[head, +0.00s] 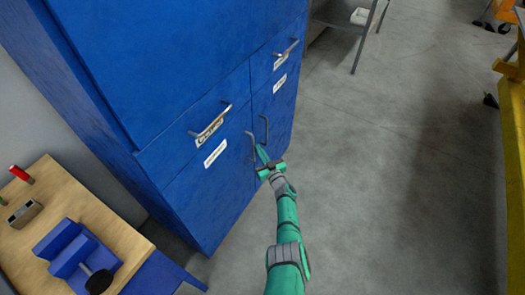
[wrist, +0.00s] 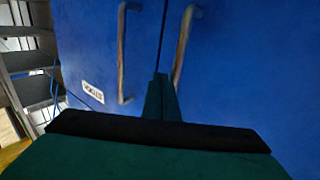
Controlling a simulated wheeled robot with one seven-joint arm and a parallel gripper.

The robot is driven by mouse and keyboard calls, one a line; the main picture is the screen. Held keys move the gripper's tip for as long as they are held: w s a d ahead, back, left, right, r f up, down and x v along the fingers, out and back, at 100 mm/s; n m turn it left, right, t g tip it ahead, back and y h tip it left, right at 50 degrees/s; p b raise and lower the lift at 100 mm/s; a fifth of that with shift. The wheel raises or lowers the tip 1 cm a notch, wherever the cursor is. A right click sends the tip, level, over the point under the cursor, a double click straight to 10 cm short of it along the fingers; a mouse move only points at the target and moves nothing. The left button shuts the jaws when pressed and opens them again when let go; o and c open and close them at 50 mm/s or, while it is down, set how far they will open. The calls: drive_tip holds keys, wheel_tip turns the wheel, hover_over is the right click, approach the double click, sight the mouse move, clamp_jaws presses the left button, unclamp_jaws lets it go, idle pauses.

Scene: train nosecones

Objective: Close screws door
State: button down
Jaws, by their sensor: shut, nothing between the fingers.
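The blue cabinet (head: 165,60) has two lower doors side by side, the left door (head: 205,195) and the right door (head: 279,108). Each has a white label, too small to read, so I cannot tell which is the screws door. Both doors look flush or nearly so, with a thin dark seam between them. The left door's handle (head: 250,146) and right door's handle (head: 265,129) are upright metal bars beside the seam. My gripper (head: 261,152) is shut and empty in front of the handles. In the wrist view its fingers (wrist: 160,92) point at the seam between both handles.
Drawers with handles (head: 210,121) sit above the doors. A wooden workbench (head: 95,215) with a blue vise (head: 75,250) stands at the left. A grey shelf (head: 340,22) stands beyond the cabinet. The floor (head: 390,170) to the right is open, with a yellow frame at the edge.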

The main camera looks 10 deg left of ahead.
drive_tip(key=shift+w+d, duration=0.1)
drive_tip(key=s+d, duration=0.3)
drive_tip(key=d, duration=1)
drive_tip(key=shift+s+d, duration=0.2)
drive_tip(key=shift+d, duration=0.05)
